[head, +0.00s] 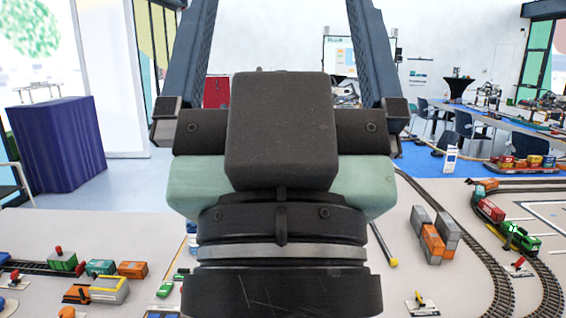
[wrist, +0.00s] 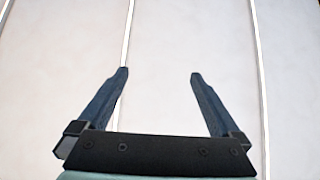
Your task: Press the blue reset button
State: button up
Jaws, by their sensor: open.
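My gripper (wrist: 158,75) is open and empty in the wrist view, its two dark blue fingers well apart against a pale panelled surface. In the head view my raised gripper (head: 280,60) fills the middle, fingers up, with the fingertips cut off by the top edge. I cannot make out the blue reset button for certain. A small blue spot (head: 2,304) at the lower left edge of the head view is cut off and too small to identify. My gripper and wrist hide the middle of the table.
The pale layout table (head: 400,268) holds orange and grey containers (head: 434,236), curved track (head: 490,264) with a green locomotive (head: 520,238), and a small yellow lever (head: 420,302) on the right. Orange and teal containers (head: 131,269) and red levers (head: 14,277) stand on the left.

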grip_shut()
dwell(0.5)
dwell(1.3)
